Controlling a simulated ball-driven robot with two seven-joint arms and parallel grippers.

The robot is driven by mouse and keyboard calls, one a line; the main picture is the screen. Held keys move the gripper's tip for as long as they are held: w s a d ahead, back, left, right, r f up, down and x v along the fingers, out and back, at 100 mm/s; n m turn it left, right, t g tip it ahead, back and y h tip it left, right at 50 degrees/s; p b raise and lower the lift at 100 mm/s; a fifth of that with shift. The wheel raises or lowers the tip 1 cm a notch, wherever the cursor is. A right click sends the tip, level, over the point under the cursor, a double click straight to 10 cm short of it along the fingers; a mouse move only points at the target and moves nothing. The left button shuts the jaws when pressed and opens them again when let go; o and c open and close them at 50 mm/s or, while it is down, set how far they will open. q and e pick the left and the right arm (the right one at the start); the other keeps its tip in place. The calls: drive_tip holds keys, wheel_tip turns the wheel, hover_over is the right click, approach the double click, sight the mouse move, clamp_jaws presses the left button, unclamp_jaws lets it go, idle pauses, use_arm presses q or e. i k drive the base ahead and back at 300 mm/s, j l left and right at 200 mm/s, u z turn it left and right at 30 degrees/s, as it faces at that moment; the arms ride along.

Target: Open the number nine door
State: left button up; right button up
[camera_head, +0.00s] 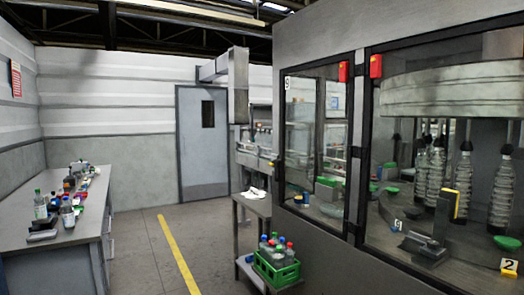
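The door that appears to bear the number nine (279,150) is a glazed panel in a black frame on the left part of the big grey machine. Its small white label (287,83) sits at the upper left corner; the digit is small but looks like a 9. The door looks shut. A red block (343,71) sits at its top right corner, and dark fittings (355,152) show along its right edge. I cannot make out a handle. Neither of my grippers shows in the head view.
A larger glazed panel to the right shows bottles (465,185) inside the machine; a label 2 (509,267) is at lower right. A small metal table (251,204) with a green crate (277,273) stands before the machine. A cluttered bench (85,222) is left. The floor between is clear.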

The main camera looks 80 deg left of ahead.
sight(285, 81)
drive_tip(key=u, duration=2.1)
drive_tip(key=i, duration=0.15)
